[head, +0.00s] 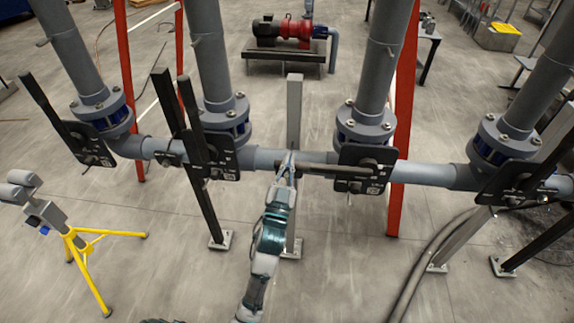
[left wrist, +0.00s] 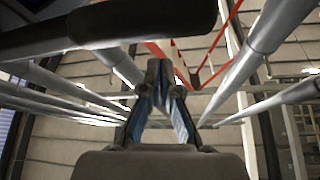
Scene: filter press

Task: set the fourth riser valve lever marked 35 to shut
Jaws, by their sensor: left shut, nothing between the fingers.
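Several riser valves with black levers sit along a grey horizontal pipe. The rightmost riser valve (head: 503,139) has a dark lever (head: 555,140) slanting up to the right, partly cut off by the picture edge. The valve left of it has a lever (head: 325,170) lying nearly level along the pipe, pointing left. The number plates are too small to read, so I cannot tell which is marked 35. My left gripper (head: 289,163) is shut and empty at that level lever's free end; contact is unclear. Its fingers (left wrist: 163,85) show in the left wrist view below a large dark bar (left wrist: 150,22). My right gripper is out of view.
Two more valves have raised levers: the far left one (head: 50,108) and the second (head: 192,118). Red posts (head: 404,120) and grey supports (head: 294,105) stand around the pipe. A yellow tripod (head: 85,255) stands at left. Hoses (head: 420,265) lie at front right.

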